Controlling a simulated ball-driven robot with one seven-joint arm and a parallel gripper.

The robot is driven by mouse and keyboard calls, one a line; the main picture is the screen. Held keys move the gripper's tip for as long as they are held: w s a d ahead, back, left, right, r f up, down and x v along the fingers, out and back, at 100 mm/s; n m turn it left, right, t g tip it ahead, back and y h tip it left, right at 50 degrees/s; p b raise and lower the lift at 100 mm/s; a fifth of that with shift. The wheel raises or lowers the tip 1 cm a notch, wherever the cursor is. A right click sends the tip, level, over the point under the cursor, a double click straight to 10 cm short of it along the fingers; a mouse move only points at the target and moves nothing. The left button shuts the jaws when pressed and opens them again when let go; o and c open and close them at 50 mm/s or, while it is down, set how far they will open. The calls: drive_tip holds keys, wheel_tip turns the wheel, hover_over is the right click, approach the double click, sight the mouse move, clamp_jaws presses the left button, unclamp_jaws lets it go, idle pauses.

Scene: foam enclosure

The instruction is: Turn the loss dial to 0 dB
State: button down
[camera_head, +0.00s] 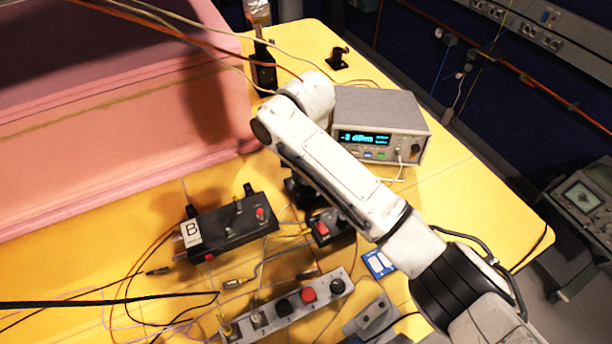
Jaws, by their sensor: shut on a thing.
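My gripper (300,192) is a dark shape partly hidden behind my white arm link. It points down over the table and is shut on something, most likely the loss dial. The dial itself is hidden by the gripper and arm, so its setting cannot be read. Just below the gripper is a small dark box with a red part (322,228), also partly covered by my arm. The grey meter (380,110) behind my arm has a lit display that appears to read -3 dBm.
A black box marked B (228,228) lies left of my gripper. A grey strip with red and black knobs (290,303) lies in front, among loose cables. A blue-and-white card (379,263) is beside my arm. Pink foam (110,130) walls the left. Yellow table is clear at right.

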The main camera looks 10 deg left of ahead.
drive_tip(key=shift+n, duration=0.9)
drive_tip(key=shift+w, duration=0.1)
drive_tip(key=c, duration=0.9)
unclamp_jaws()
drive_tip(key=shift+o, duration=0.2)
wheel_tip(320, 180, up, 11)
drive_tip(key=shift+f, duration=0.1)
